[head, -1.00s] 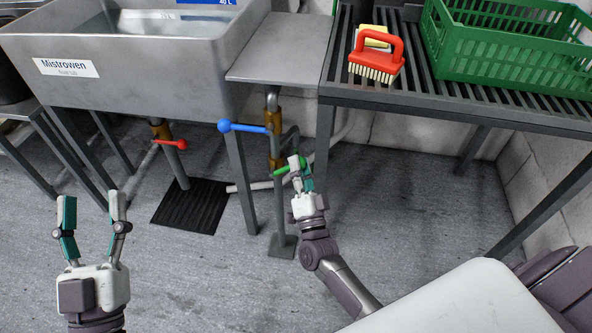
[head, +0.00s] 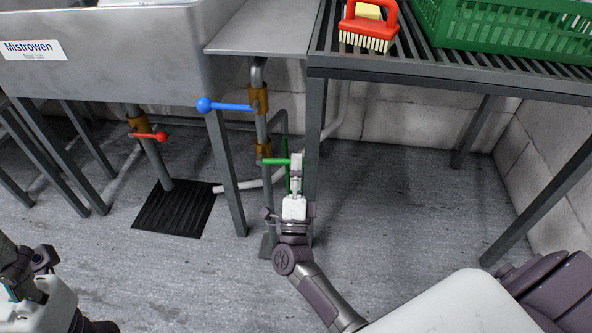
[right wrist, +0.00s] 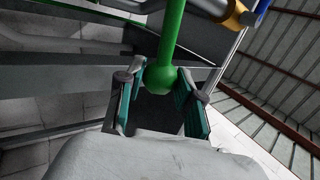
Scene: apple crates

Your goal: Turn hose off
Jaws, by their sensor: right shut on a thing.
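The green lever (head: 276,161) sits on the lower brass valve of a grey standing pipe and points right. My right gripper (head: 296,165) is at its free end. In the right wrist view the lever's round green knob (right wrist: 160,77) lies between the two fingers of my right gripper (right wrist: 158,98), which is shut on it. A blue lever (head: 230,106) is on the valve above and points left. A red lever (head: 150,136) is on another pipe under the tub. My left gripper (head: 22,285) is partly cut off at the lower left; its fingers are unclear.
The grey Mistrowen tub (head: 150,70) stands at the upper left. A slatted table (head: 440,82) bears a red brush (head: 368,30) and a green crate (head: 500,30). Its near leg (head: 313,130) is close beside my right gripper. A black floor mat (head: 172,209) lies left; floor at right is clear.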

